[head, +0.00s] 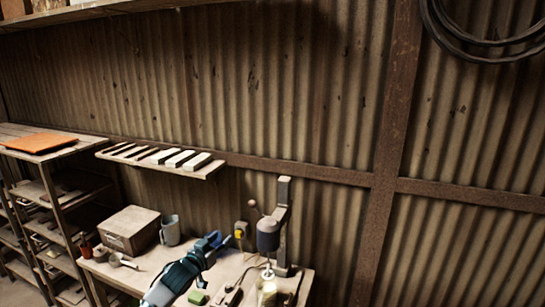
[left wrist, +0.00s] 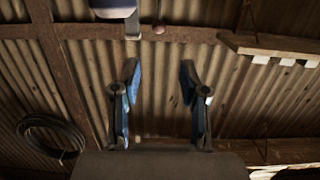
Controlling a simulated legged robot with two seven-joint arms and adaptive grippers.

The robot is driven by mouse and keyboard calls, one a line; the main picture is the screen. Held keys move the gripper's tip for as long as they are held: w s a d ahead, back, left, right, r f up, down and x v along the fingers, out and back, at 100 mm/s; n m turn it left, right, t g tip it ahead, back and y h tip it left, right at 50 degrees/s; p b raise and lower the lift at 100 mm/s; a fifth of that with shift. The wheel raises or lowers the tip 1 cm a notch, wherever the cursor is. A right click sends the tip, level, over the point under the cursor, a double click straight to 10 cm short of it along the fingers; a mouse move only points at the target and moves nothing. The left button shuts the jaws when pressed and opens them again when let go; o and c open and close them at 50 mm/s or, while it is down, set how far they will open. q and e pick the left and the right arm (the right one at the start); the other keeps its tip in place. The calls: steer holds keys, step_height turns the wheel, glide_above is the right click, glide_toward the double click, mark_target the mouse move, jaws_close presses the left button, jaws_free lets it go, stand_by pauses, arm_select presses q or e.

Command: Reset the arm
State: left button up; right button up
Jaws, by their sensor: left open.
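My left arm reaches up from the bottom of the head view over the workbench. Its blue and dark gripper (head: 218,241) is beside the press (head: 268,236), to its left, and looks apart from it. In the left wrist view the two blue fingers of my left gripper (left wrist: 160,80) stand wide apart. Nothing is between them; only the corrugated wall shows behind. My right gripper is in neither view.
On the workbench (head: 240,262) stand a wooden box (head: 131,230), a grey mug (head: 170,230), a green block (head: 197,297) and a jar (head: 267,289). A wall shelf (head: 208,172) holds several dark and white tiles. A rack with an orange tray (head: 41,143) stands left.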

arm_select(q)
steer(key=s+a+f+n+g+y+b, duration=0.1)
steer(key=s+a+f, duration=0.1)
steer(key=f, duration=1.5)
steer(key=s+a+f+n+g+y+b, duration=0.1)
steer(key=a+f+g+y, duration=0.15)
steer(key=f, duration=1.45)
steer(key=s+a+f+g+b, duration=0.1)
steer(key=s+f, duration=0.6)
steer(key=f, duration=0.6)
steer(key=s+a+f+g+b, duration=0.1)
steer(key=s+f+g, duration=0.1)
steer(key=s+f, duration=0.75)
steer(key=s+a+f+g+y+b, duration=0.15)
steer(key=s+f+g, duration=0.25)
steer(key=s+f, duration=2.05)
steer(key=s+d+f+g, duration=0.1)
steer(key=s+f+g, duration=0.1)
steer(key=s, duration=1.2)
steer(key=s+d+f+g, duration=0.1)
steer(key=s+f, duration=0.4)
steer(key=s, duration=1)
steer(key=shift+f+g+y+b, duration=0.2)
steer(key=shift+g+y+b, duration=0.1)
steer(key=shift+g+b, duration=0.15)
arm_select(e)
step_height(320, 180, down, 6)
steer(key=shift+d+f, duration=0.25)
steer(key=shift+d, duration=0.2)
